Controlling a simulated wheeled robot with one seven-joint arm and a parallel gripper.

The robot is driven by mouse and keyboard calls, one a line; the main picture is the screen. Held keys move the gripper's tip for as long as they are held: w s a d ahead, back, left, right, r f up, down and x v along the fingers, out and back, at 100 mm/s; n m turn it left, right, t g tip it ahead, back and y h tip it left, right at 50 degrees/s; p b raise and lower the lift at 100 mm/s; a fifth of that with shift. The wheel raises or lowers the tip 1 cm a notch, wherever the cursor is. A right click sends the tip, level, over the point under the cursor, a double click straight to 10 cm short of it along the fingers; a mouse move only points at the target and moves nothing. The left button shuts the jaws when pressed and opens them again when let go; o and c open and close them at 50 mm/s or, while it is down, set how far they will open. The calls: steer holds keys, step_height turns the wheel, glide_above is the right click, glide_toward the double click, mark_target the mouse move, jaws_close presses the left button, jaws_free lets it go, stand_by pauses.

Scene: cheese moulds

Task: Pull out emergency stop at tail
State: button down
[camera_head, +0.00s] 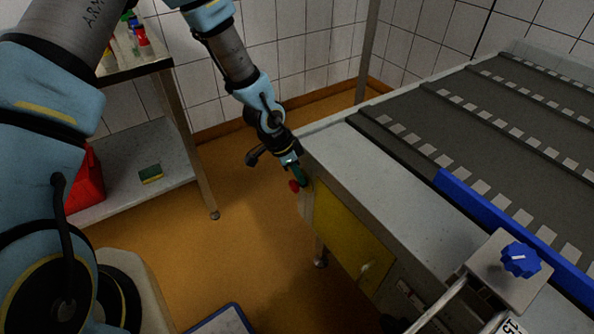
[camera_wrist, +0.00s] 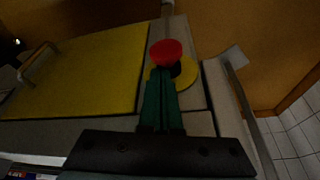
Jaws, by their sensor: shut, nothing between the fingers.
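The emergency stop is a red mushroom button (camera_wrist: 166,53) on a black stem with a yellow round backing (camera_wrist: 187,73), in the wrist view. It sits on the grey end part of the machine's side, beside a yellow panel. My gripper (camera_wrist: 163,74) has green fingers, shut and empty. In the wrist view the fingertips overlap the button's lower edge; I cannot tell whether they touch it. In the head view my gripper (camera_head: 300,178) is at the machine's end.
The conveyor machine (camera_head: 400,200) fills the right, with a blue guide rail (camera_head: 500,222) and a blue knob (camera_head: 520,260). A yellow panel (camera_head: 347,232) is on its side. A shelf table (camera_head: 135,68) with a red bin (camera_head: 86,182) stands left. Open floor (camera_head: 235,215) lies between.

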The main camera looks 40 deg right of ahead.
steer(key=shift+a, duration=1.05)
steer(key=shift+r, duration=0.1)
